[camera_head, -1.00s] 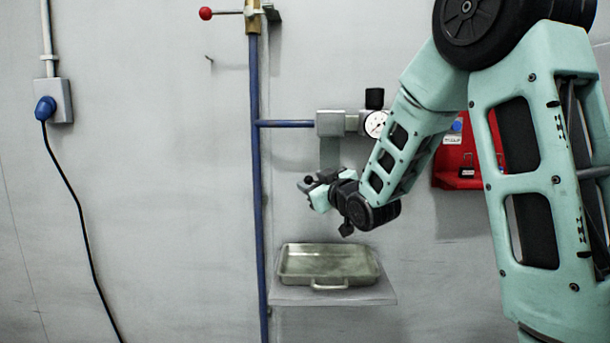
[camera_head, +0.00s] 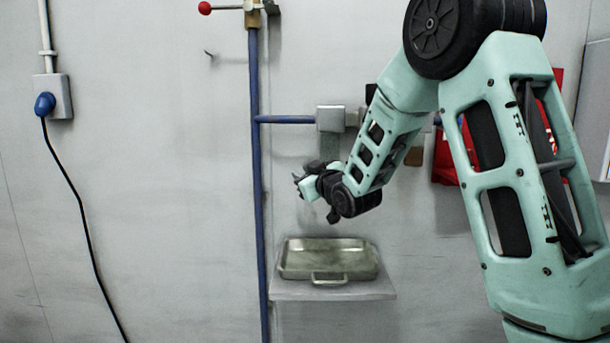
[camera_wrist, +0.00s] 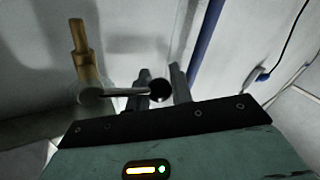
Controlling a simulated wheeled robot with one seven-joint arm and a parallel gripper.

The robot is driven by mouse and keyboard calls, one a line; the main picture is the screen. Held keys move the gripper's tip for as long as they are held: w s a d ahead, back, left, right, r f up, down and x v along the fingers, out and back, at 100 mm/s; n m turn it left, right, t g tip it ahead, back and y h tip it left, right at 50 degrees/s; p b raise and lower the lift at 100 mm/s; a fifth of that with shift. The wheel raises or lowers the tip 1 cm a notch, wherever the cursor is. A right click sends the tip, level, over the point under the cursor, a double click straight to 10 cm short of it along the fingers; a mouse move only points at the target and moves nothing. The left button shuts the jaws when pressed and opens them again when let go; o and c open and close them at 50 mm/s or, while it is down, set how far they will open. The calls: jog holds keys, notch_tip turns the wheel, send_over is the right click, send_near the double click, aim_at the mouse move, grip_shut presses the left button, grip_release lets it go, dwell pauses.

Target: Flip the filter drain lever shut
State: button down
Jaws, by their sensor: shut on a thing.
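In the wrist view the drain lever is a thin grey rod (camera_wrist: 122,92) ending in a dark round knob (camera_wrist: 160,91). It runs sideways from a brass drain valve (camera_wrist: 85,60). My gripper (camera_wrist: 161,84) has its two dark fingers on either side of the knob and is shut on it. In the head view my gripper (camera_head: 299,184) is below the grey filter body (camera_head: 331,118) on the blue pipe branch. The lever is too small and covered to make out there.
A metal tray (camera_head: 328,278) sits on a small shelf (camera_head: 333,293) below my gripper. A vertical blue pipe (camera_head: 258,200) stands just left. Higher up is another lever with a red ball (camera_head: 204,8). A red wall item (camera_head: 443,160) is partly behind my arm.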

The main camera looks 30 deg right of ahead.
jog(key=shift+f+n+g+b, duration=0.3)
jog(key=shift+f+n+g, duration=0.5)
jog(key=shift+f+n, duration=0.3)
jog(key=c, duration=1.3)
grip_release()
jog(key=shift+d, duration=0.1)
jog(key=shift+o, duration=0.2)
jog(key=shift+r, duration=0.1)
